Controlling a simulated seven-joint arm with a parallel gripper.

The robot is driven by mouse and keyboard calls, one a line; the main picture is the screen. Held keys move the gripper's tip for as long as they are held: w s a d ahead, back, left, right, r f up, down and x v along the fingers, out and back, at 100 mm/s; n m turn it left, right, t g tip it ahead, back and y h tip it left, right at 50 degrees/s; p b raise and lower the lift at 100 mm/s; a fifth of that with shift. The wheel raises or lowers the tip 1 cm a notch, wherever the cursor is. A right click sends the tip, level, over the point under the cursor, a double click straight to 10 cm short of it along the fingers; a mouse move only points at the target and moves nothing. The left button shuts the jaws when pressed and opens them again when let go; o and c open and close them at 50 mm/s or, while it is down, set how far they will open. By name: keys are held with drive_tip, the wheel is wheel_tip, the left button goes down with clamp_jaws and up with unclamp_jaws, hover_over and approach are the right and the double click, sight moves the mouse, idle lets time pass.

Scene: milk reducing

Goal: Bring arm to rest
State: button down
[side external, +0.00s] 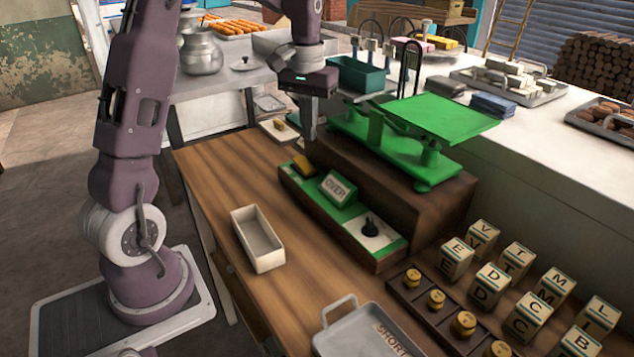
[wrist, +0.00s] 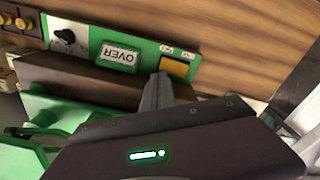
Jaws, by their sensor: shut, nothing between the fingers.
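My gripper (side external: 309,134) hangs fingers down above the far end of the wooden table, beside the wooden block that carries the green scale. Its fingers are together and hold nothing. In the wrist view the shut fingers (wrist: 158,92) point toward the green panel, near its yellow button. The green panel (side external: 320,205) has a yellow button (side external: 302,165), an OVER sign (side external: 338,187) and a black knob (side external: 370,227). I cannot tell the exact gap between fingertips and panel.
The green scale (side external: 440,118) stands close to the right of my gripper. An empty cream tray (side external: 243,232) and a metal tray marked SHORT (side external: 345,335) sit on the table (side external: 215,180). Lettered blocks (side external: 492,282) and brass weights (side external: 436,299) stand at front right. The table's far left is clear.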

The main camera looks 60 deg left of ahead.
drive_tip(key=s+d+r+m+t, duration=0.2)
drive_tip(key=s+d+r, duration=0.45)
drive_tip(key=d, duration=0.25)
drive_tip(key=s+d+m+t, duration=0.1)
drive_tip(key=s+d, duration=0.3)
drive_tip(key=s, duration=0.4)
drive_tip(key=s+d+m+t, duration=0.2)
drive_tip(key=s+d, duration=0.3)
drive_tip(key=s, duration=0.3)
drive_tip(key=shift+s+d+f+m, duration=0.15)
drive_tip(key=shift+s+f+m, duration=0.15)
drive_tip(key=shift+f, duration=0.05)
